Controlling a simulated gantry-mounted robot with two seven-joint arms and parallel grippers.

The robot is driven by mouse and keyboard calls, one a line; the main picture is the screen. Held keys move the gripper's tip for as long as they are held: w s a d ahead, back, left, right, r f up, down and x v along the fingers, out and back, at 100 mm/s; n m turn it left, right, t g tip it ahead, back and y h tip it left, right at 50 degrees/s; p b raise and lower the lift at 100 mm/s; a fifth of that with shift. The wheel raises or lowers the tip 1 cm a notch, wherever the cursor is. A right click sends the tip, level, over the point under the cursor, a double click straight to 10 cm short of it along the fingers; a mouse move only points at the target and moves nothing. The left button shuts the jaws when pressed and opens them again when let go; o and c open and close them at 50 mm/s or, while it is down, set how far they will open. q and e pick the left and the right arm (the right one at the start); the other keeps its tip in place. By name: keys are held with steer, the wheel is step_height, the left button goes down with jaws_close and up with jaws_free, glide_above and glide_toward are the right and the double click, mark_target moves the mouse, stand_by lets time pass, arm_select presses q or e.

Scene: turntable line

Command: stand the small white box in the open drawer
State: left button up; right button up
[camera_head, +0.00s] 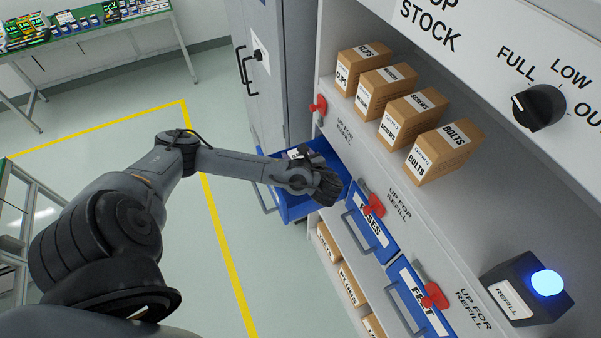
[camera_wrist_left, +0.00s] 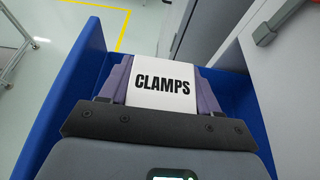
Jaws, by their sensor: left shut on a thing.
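The small white box (camera_wrist_left: 162,86), printed CLAMPS, sits between the fingers of my left gripper (camera_wrist_left: 160,88) in the left wrist view. The gripper is shut on it. The open blue drawer (camera_wrist_left: 70,92) surrounds the gripper and box on both sides in that view. In the head view the drawer (camera_head: 292,207) is pulled out from the cabinet, and my left gripper (camera_head: 303,165) reaches over it. The box (camera_head: 298,153) is mostly hidden there by the gripper and wrist. I cannot tell whether it touches the drawer floor. My right gripper is not in view.
Closed blue drawers (camera_head: 369,232) with red levers (camera_head: 371,203) line the cabinet to the right. Several brown cartons (camera_head: 406,117) stand on the shelf above. A grey locker (camera_head: 275,75) stands close behind the open drawer.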

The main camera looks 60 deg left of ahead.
arm_select(q)
steer(key=shift+f+b, duration=0.4)
steer(key=shift+f, duration=0.5)
steer(key=shift+w+f+b, duration=0.1)
steer(key=shift+f+b, duration=0.3)
steer(key=shift+f, duration=1.75)
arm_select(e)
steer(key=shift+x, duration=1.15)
arm_select(q)
steer(key=shift+f, duration=0.35)
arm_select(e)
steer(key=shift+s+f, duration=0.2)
arm_select(q)
steer(key=shift+f, duration=0.25)
steer(key=o, duration=1.2)
steer(key=shift+c, duration=0.2)
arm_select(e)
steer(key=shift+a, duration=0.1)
arm_select(q)
steer(key=shift+r, duration=0.1)
